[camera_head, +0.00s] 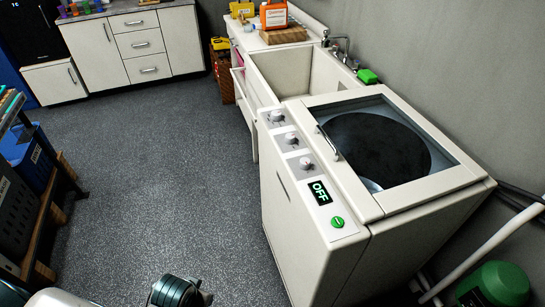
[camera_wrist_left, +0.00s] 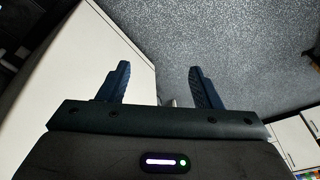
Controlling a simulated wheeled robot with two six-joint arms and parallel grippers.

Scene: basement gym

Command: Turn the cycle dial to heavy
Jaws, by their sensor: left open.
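A white top-loading washer (camera_head: 330,268) stands at the right in the head view. Its sloping panel carries three round dials: a far one (camera_head: 277,116), a middle one (camera_head: 291,139) and a near one (camera_head: 306,163). Their labels are too small to read, so I cannot tell which is the cycle dial. My right gripper is out of view.
A sink (camera_head: 292,75) adjoins the washer, with a green sponge (camera_head: 368,76) by its tap. The washer's glass lid (camera_head: 375,145) is closed. A shelf with a blue bin (camera_head: 28,158) stands at left. The grey floor (camera_head: 165,150) between is clear.

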